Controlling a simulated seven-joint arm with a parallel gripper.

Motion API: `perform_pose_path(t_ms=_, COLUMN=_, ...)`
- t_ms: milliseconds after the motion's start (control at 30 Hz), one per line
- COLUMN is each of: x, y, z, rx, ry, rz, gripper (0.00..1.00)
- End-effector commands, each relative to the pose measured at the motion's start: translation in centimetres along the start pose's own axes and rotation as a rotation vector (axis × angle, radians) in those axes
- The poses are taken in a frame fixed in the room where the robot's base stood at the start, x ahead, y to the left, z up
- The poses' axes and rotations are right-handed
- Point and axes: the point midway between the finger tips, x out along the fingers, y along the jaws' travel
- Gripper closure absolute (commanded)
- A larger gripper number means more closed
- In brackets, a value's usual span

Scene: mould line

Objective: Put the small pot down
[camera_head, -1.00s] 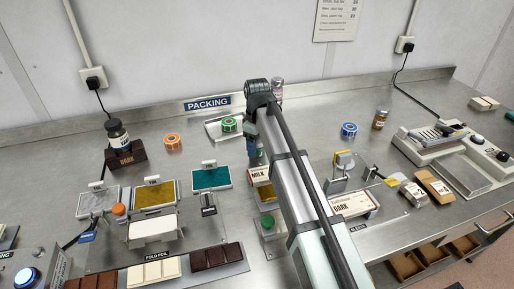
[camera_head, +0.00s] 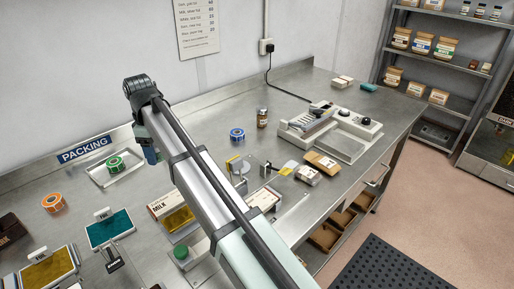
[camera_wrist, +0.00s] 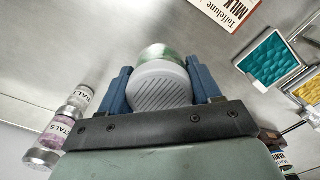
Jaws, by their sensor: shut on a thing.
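My gripper (camera_wrist: 160,85) is shut on a small pot (camera_wrist: 160,53) in the wrist view, with its blue fingers on either side. A greenish glassy part with a pale rim shows beyond a grey ridged round face between the fingers. In the head view my gripper (camera_head: 150,153) is mostly hidden behind my own arm, right of the white tray, and the held pot cannot be made out there. Whether the pot touches the steel bench (camera_head: 205,105) cannot be told.
A green tape roll (camera_head: 115,164) lies in the white tray (camera_head: 97,176). The milk box (camera_head: 166,204) and teal pan (camera_head: 108,229) are nearer. A blue roll (camera_head: 237,134) and brown jar (camera_head: 262,117) stand right.

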Motion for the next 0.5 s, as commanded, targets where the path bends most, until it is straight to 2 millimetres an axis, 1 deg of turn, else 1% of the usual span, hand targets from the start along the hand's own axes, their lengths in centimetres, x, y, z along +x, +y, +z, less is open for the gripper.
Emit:
perform_pose_path(t_ms=33, x=0.0, y=1.3, z=1.4, rx=0.025, ry=0.0, rz=0.0, gripper=0.71)
perform_pose_path(t_ms=100, x=0.0, y=3.0, z=3.2, rx=0.057, ry=0.0, rz=0.0, gripper=0.71)
perform_pose_path(t_ms=267, x=0.1, y=6.6, z=7.5, rx=0.131, ry=-0.001, rz=-0.001, gripper=0.71)
perform_pose_path(t_ms=467, x=0.1, y=10.8, z=13.2, rx=0.223, ry=-0.001, rz=-0.002, gripper=0.71)
perform_pose_path(t_ms=500, x=0.1, y=11.6, z=14.4, rx=0.242, ry=-0.002, rz=-0.002, gripper=0.71)
